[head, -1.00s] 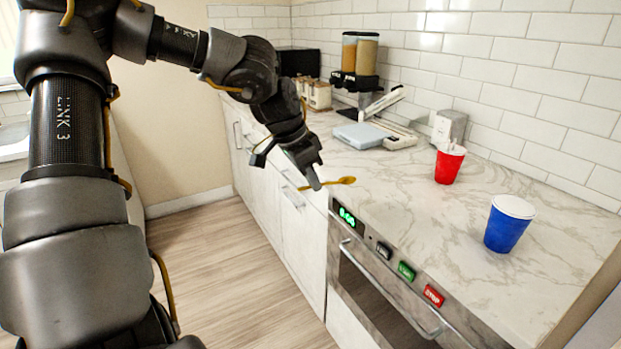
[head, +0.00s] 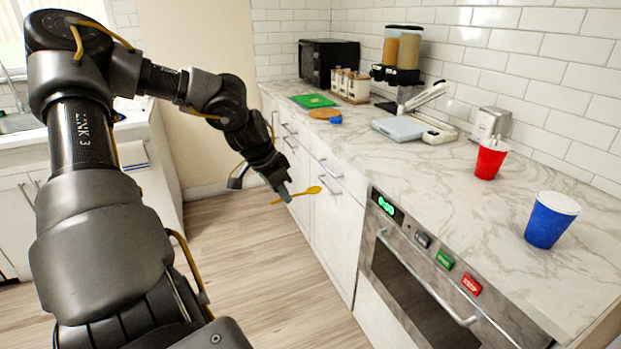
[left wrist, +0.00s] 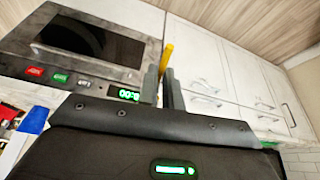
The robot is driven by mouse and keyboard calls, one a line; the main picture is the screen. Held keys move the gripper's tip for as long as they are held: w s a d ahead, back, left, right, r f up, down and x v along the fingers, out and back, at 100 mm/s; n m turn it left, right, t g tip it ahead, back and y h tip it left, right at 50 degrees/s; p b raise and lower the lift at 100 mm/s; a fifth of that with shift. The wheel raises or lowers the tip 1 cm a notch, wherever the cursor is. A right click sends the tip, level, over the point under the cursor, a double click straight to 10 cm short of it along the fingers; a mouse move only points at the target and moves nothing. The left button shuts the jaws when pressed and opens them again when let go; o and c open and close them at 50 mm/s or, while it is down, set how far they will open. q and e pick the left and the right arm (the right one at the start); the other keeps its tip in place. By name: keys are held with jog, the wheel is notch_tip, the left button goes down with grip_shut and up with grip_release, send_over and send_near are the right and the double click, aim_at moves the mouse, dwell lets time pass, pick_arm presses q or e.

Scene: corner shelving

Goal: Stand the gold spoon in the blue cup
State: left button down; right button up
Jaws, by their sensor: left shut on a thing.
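My left gripper (head: 284,195) is shut on the gold spoon (head: 314,190). It grips the handle. The spoon lies roughly level in the air, its bowl to the right, in front of the white drawers and off the counter's edge. In the left wrist view, the spoon (left wrist: 166,57) shows as a yellow strip by the fingertips (left wrist: 162,88). The blue cup (head: 546,228) stands upright at the right of the counter, well apart from the gripper. Its inside is hard to make out. The cup also shows at the left of the left wrist view (left wrist: 36,121). My right gripper is out of view.
A red cup (head: 490,160) holding pale items stands behind the blue cup on the marble counter (head: 440,190). An oven (head: 420,285) with buttons and a bar handle is below. A scale (head: 398,128), dispensers (head: 402,50) and a green board (head: 313,101) are farther back.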

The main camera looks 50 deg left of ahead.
pick_arm(q)
jog(key=s+d+f+n, duration=0.1)
jog(key=s+f, duration=0.3)
jog(key=f, duration=0.3)
jog(key=s+d+f, duration=0.1)
jog(key=s+f, duration=0.3)
jog(key=f, duration=0.3)
jog(key=d+f+m, duration=0.2)
jog(key=d+f, duration=0.5)
jog(key=d, duration=0.3)
jog(key=w+d+r+m+h, duration=0.1)
jog(key=w+d+m, duration=0.1)
jog(key=d, duration=0.5)
jog(key=w+d+m+h, duration=0.1)
jog(key=w+d+m, duration=0.15)
jog(key=d, duration=0.45)
jog(key=w+d+r+m+g, duration=0.1)
jog(key=w+d+r+m, duration=0.1)
jog(key=w+d+r, duration=0.1)
jog(key=w+d+r+m+g+h, duration=0.1)
jog(key=w+d+r+m, duration=0.1)
jog(key=r, duration=0.5)
jog(key=w+d, duration=0.1)
jog(key=w, duration=0.1)
jog(key=shift+w+d+r, duration=0.2)
jog(key=shift+w+d, duration=0.05)
jog(key=shift+w, duration=0.1)
